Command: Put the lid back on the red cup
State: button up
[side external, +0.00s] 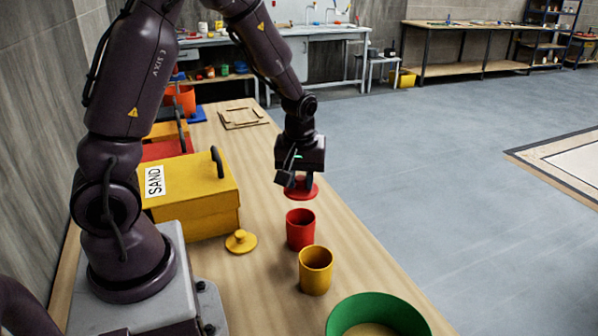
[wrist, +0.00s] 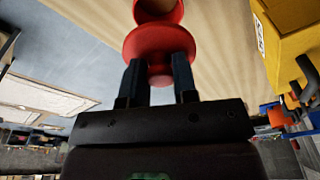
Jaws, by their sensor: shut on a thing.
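The red cup (side external: 300,230) stands upright and open on the wooden table. My gripper (side external: 298,183) is shut on the red lid (side external: 302,190) and holds it in the air above the cup, apart from it in the side view. In the wrist view the two fingers of my gripper (wrist: 160,82) close on the knob of the red lid (wrist: 160,42), with the red cup (wrist: 158,10) just beyond it, partly hidden by the lid. The lid looks about level in the side view.
A yellow cup (side external: 316,270) stands open in front of the red cup, and a yellow lid (side external: 241,241) lies to its left. A green bowl (side external: 375,318) is at the near edge. A yellow box marked SAND (side external: 200,205) stands left. Bare table (side external: 240,165) lies behind.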

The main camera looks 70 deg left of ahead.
jog(key=shift+f, duration=3.25)
jog(key=shift+f, duration=0.15)
jog(key=o, duration=1.4)
jog(key=shift+o, duration=0.2)
jog(key=shift+r, duration=3.5)
jog(key=shift+c, duration=0.2)
